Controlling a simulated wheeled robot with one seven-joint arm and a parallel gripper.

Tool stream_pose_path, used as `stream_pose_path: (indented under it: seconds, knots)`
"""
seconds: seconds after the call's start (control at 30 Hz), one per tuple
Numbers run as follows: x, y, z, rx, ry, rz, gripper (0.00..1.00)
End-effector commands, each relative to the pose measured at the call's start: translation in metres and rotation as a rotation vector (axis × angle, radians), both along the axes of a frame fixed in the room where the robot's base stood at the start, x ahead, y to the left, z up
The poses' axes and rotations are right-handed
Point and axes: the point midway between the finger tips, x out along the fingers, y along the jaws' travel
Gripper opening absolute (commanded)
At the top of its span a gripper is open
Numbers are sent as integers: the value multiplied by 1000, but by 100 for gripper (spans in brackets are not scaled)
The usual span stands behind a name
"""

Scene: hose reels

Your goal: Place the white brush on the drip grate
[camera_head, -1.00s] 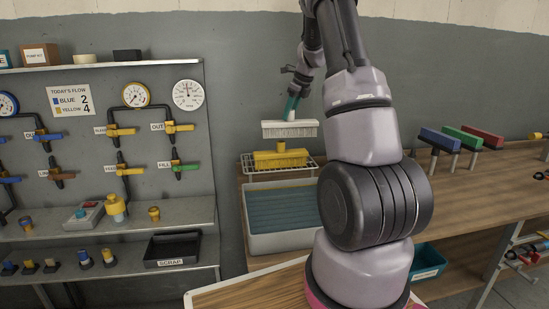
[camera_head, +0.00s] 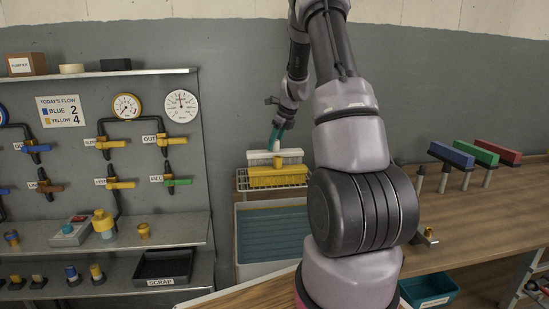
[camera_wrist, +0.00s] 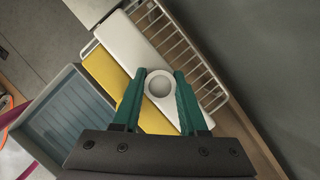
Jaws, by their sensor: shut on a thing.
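The white brush (camera_head: 291,155) is in my gripper (camera_head: 276,141), bristles down, above or on the back part of the wire drip grate (camera_head: 241,181). In the wrist view the green fingers of my gripper (camera_wrist: 159,78) are on either side of the round handle of the white brush (camera_wrist: 118,38). The yellow brush (camera_head: 281,178) lies on the grate in front of the white one, side by side and close. It also shows in the wrist view (camera_wrist: 103,70). The yellow brush hides the white brush's lower edge, so I cannot tell whether it touches the grate.
A water-filled tub (camera_head: 266,234) stands in front of the grate. The grey wall is close behind. Blue (camera_head: 451,154), green (camera_head: 480,152) and red (camera_head: 500,150) brushes stand at the right. A scrap tray (camera_head: 166,266) is on the left shelf.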

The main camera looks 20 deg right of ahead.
Motion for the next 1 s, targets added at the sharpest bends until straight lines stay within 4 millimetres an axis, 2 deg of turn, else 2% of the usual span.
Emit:
stream_pose_path:
  seconds: [0.17,0.4,0.73,0.77,0.8,0.83,1.0]
  knots:
    - [0,-1,-13,0,-1,-2,0]
    - [0,-1,-43,0,-1,0,0]
    - [1,0,-45,0,-2,-1,0]
    - [0,0,-45,0,-1,-1,53]
    - [0,0,-45,0,-1,0,69]
    - [0,0,-45,0,-1,0,72]
    - [0,0,-45,0,-1,0,72]
